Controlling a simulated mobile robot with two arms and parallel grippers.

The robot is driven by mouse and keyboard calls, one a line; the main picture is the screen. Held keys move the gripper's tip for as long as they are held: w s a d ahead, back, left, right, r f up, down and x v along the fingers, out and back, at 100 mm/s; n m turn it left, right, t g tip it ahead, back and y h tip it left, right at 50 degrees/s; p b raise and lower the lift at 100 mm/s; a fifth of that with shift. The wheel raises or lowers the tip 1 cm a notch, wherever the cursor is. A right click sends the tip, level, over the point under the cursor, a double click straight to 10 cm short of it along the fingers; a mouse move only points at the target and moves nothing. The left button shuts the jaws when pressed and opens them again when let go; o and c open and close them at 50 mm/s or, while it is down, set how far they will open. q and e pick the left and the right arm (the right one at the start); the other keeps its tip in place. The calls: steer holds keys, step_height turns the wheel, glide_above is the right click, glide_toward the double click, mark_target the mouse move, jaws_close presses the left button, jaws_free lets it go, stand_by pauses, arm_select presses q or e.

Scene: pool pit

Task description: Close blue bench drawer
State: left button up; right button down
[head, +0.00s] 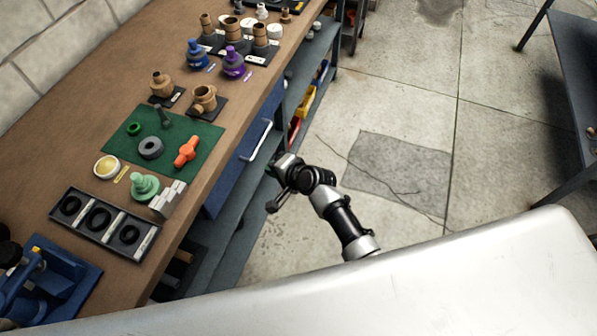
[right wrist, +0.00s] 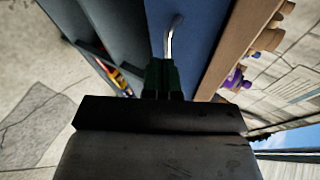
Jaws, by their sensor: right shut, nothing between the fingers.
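The blue bench drawer (head: 236,165) is under the wooden bench top, its blue front facing the open floor. Its pale bar handle (head: 261,141) stands out from the front. I cannot tell from these views how far the drawer stands out. My right gripper (head: 271,168) is in front of the drawer, close to the near end of the handle. In the right wrist view the shut, empty fingers (right wrist: 162,80) point at the blue front (right wrist: 190,38), with the handle (right wrist: 172,35) just beyond the tips. Contact cannot be made out. My left gripper is out of view.
The wooden bench top (head: 75,165) holds a green mat (head: 203,150), a dark tray with black rings (head: 62,215) and several fittings. Lower shelves hold red and yellow bins (head: 305,103). Concrete floor (head: 400,120) is clear to the right, up to another dark table (head: 572,70).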

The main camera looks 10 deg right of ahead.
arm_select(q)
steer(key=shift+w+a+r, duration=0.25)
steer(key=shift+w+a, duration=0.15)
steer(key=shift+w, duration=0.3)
arm_select(e)
steer(key=v, duration=0.7)
steer(key=shift+f, duration=0.1)
steer(key=s+d+f+n+g+h, duration=0.2)
steer(key=s+d+f+n, duration=0.15)
steer(key=s+f, duration=0.65)
steer(key=s+d+f+n+g+h, duration=0.2)
steer(key=s+d+f+h, duration=0.3)
steer(key=f, duration=0.9)
steer(key=s+d+f+n+g, duration=0.2)
steer(key=s+f, duration=0.3)
steer(key=s, duration=0.7)
steer(key=s+d+f+n+g, duration=0.2)
steer(key=s+d+f+n, duration=0.2)
steer(key=s, duration=0.9)
steer(key=shift+d+f+n, duration=0.2)
steer(key=shift+f+n, duration=0.5)
steer(key=shift+n, duration=0.05)
